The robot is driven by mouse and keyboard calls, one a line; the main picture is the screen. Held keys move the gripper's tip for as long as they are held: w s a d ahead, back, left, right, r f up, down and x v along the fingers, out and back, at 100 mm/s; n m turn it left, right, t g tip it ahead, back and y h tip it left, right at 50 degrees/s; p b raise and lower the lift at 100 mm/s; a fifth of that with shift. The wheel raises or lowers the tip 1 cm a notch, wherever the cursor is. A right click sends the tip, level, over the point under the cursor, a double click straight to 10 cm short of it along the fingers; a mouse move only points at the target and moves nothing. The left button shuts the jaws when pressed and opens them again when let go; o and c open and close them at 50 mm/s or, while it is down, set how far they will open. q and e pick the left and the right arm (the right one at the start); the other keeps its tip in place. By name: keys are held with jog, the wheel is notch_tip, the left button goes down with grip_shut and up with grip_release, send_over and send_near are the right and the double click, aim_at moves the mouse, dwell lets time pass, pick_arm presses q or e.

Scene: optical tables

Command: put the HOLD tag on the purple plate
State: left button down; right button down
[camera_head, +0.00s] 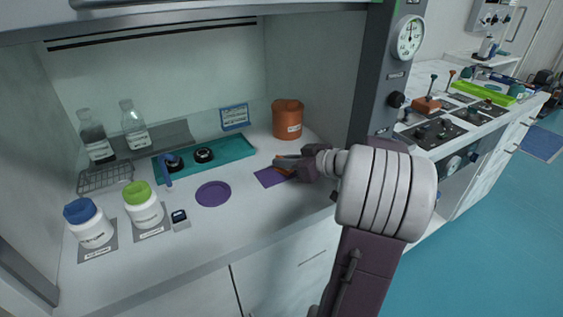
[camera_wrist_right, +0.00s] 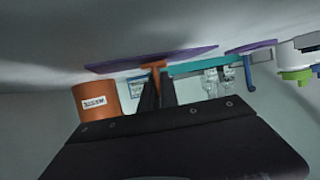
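My right gripper (camera_head: 282,164) is low over the bench, at a flat purple square (camera_head: 268,178). In the wrist view its dark fingers (camera_wrist_right: 155,95) close on a small orange T-shaped piece (camera_wrist_right: 154,70), which seems to be the HOLD tag; no lettering on it is readable. The orange piece (camera_head: 284,171) is at the square's right part; its wide end is against or just above the square (camera_wrist_right: 130,61), and I cannot tell which. A round purple plate (camera_head: 213,194) lies flat and empty left of the square. My left gripper is not in view.
A teal tray (camera_head: 238,149) with black round parts lies behind the round plate. An orange tub (camera_head: 287,120) stands behind my right gripper. White jars with blue (camera_head: 90,223) and green (camera_head: 143,205) lids and a small device (camera_head: 180,219) are at left. The front bench is clear.

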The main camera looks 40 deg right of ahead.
jog(key=shift+s, duration=0.15)
jog(key=shift+f+b, duration=0.15)
jog(key=shift+b, duration=0.15)
jog(key=c, duration=2)
grip_release()
jog(key=shift+w, duration=0.2)
jog(key=o, duration=0.4)
jog(key=shift+s+d+r+p, duration=0.1)
jog(key=shift+s+r+p, duration=0.05)
jog(key=shift+r+p, duration=0.2)
jog(key=v, duration=1.1)
jog(key=shift+s+d, duration=0.1)
jog(key=shift+s, duration=0.3)
jog(key=shift+f, duration=0.1)
